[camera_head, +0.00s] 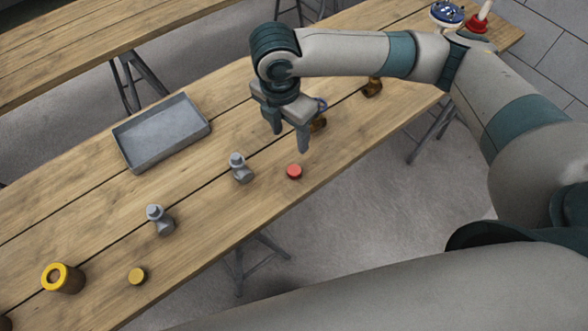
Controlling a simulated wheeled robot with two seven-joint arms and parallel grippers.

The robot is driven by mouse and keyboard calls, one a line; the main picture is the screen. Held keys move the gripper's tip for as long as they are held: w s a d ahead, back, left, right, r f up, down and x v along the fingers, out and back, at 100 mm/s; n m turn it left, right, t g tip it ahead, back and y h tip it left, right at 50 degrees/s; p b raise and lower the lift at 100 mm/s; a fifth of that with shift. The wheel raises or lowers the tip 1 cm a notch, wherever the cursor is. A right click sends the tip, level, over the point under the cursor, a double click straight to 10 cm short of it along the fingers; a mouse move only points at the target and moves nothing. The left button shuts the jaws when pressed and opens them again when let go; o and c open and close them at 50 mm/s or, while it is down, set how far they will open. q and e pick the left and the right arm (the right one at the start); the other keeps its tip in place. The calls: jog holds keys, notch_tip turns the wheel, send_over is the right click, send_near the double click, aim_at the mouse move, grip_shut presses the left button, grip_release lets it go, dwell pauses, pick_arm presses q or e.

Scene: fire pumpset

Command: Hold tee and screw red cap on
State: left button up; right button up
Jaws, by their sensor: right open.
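The red cap (294,171) lies on the wooden table near its front edge. A grey tee fitting (241,168) stands to the left of the red cap, and a similar grey fitting (160,219) stands further left; I cannot tell which one is the task's tee. My right gripper (290,143) points down above the table, just behind the red cap. Its two fingers are apart, with nothing between them, and it does not touch the cap. My left gripper is not in view.
A grey metal tray (162,133) lies at the back left. A yellow cap (137,276) and a yellow-rimmed cylinder (63,278) are at the front left. Brass fittings (372,87) stand beyond my gripper. A blue-rimmed gauge (447,14) and a red-based item (477,24) are far right.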

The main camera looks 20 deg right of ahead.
jog(key=shift+f, duration=0.1)
jog(key=p, duration=0.4)
send_over(294, 170)
jog(key=f, duration=1)
jog(key=shift+s+a+f, duration=0.2)
jog(key=shift+s+f, duration=0.15)
jog(key=shift+f, duration=0.05)
jog(key=shift+w+f, duration=0.1)
jog(key=shift+f, duration=0.5)
jog(key=shift+f+p, duration=0.6)
jog(key=shift+f, duration=0.1)
notch_tip(294, 170, down, 2)
jog(key=shift+w+f+p, duration=0.1)
jog(key=shift+p, duration=0.4)
jog(key=shift+w+d+f, duration=0.1)
jog(key=shift+f, duration=0.7)
jog(key=shift+c, duration=0.3)
